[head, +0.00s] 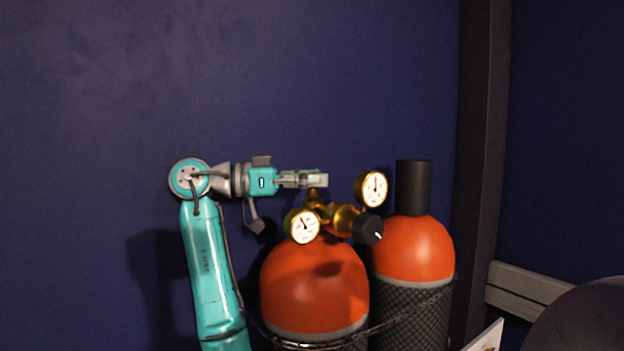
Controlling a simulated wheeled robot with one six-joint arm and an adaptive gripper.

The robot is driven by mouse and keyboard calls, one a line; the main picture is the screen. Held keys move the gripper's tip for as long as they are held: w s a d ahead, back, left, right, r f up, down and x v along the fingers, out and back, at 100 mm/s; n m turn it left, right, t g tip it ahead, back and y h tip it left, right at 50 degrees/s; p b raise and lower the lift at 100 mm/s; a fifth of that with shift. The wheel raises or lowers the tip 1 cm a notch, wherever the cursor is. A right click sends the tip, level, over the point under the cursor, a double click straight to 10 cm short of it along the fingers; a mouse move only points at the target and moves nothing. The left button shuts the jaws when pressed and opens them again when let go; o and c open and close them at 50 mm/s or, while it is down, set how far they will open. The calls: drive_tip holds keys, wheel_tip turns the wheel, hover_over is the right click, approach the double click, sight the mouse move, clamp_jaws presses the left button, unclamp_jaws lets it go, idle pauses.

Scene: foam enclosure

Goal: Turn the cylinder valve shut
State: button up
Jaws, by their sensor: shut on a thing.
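The cylinder valve (313,197) is a small brass stem on top of the left orange cylinder (314,277). A brass regulator (343,217) with two round white gauges and a black knob is fitted to it. My gripper (318,180) reaches in level from the left and is shut on the top of the valve. The fingers hide the part of the valve between them, so I cannot see its handle or how far it is turned.
A second orange cylinder (413,247) with a black cap stands close on the right. A chain (390,325) runs across both cylinders. A dark post (482,130) and a grey rail (530,284) are farther right. The space above the cylinders is free before the blue wall.

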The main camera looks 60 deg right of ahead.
drive_tip(key=shift+m+g+y, duration=0.5)
drive_tip(key=shift+m+y, duration=0.1)
drive_tip(key=shift+y, duration=0.2)
drive_tip(key=o, duration=1.2)
wheel_tip(320, 180, up, 10)
